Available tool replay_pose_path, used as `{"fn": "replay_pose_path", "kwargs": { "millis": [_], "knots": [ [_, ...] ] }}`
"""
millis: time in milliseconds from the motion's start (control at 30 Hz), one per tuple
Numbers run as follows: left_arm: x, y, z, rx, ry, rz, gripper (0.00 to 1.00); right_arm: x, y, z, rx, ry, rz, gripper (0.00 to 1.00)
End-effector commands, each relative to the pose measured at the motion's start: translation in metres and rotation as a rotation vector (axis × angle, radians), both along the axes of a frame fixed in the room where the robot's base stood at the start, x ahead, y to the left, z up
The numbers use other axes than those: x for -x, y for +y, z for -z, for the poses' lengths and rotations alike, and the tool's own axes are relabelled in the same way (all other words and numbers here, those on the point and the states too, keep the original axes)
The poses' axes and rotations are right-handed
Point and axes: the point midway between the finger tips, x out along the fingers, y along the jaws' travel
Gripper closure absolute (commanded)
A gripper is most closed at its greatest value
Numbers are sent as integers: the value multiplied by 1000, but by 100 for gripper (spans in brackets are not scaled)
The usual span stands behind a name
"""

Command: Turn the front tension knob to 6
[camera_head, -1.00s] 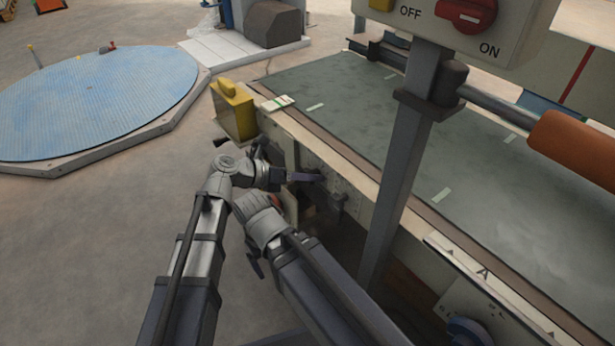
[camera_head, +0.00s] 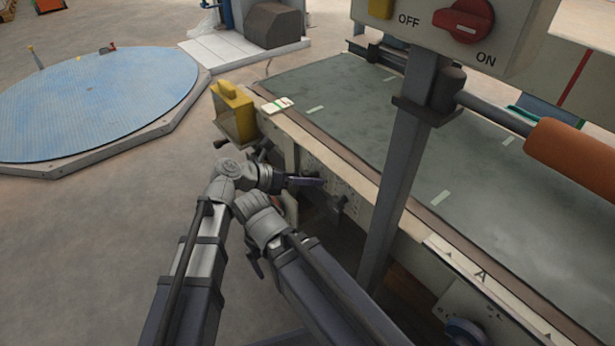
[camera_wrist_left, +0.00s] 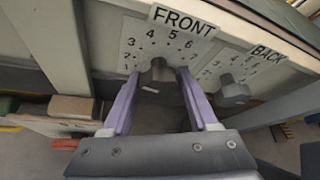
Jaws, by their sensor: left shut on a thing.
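The front tension knob (camera_wrist_left: 158,74) is a dark grey knob below the FRONT label (camera_wrist_left: 182,20) in the left wrist view. My left gripper (camera_wrist_left: 159,80) is shut on this knob, one purple finger on each side. In the head view my left gripper (camera_head: 318,183) reaches the machine's side panel, and the front knob is hidden there. My right gripper is not in view.
The BACK knob (camera_wrist_left: 233,90) sits close to the right of the front one. A grey post (camera_head: 396,190) stands right of my arm, carrying a switch box (camera_head: 425,30). A yellow box (camera_head: 234,112) is at the table corner.

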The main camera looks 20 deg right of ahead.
Motion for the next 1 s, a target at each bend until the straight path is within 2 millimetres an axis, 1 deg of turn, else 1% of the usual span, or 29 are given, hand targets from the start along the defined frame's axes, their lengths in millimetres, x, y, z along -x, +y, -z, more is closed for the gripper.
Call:
{"fn": "replay_pose_path", "kwargs": {
  "millis": [33, 100, 367, 467, 600, 867, 933, 967, 1000],
  "knots": [
    [3, 0, -2, -16, -41, 1, 100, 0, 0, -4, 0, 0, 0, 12],
    [1, 0, -1, -30, -79, 0, 100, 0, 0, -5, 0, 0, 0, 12],
    [0, 0, 0, -34, -94, 0, 100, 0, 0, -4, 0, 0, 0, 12],
    [3, 0, -2, -69, -191, 0, 100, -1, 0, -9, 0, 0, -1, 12],
    [3, 0, 0, -118, -321, 1, 100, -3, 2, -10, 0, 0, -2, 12],
    [6, 0, 1, -125, -340, 4, 100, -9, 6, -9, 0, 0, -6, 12],
    [10, 0, 0, -140, -384, 4, 100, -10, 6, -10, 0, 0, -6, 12],
    [12, 1, 0, -153, -419, 5, 94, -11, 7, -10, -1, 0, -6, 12],
    [13, 1, 0, -171, -469, 5, 82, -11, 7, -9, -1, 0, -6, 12]
  ]
}}
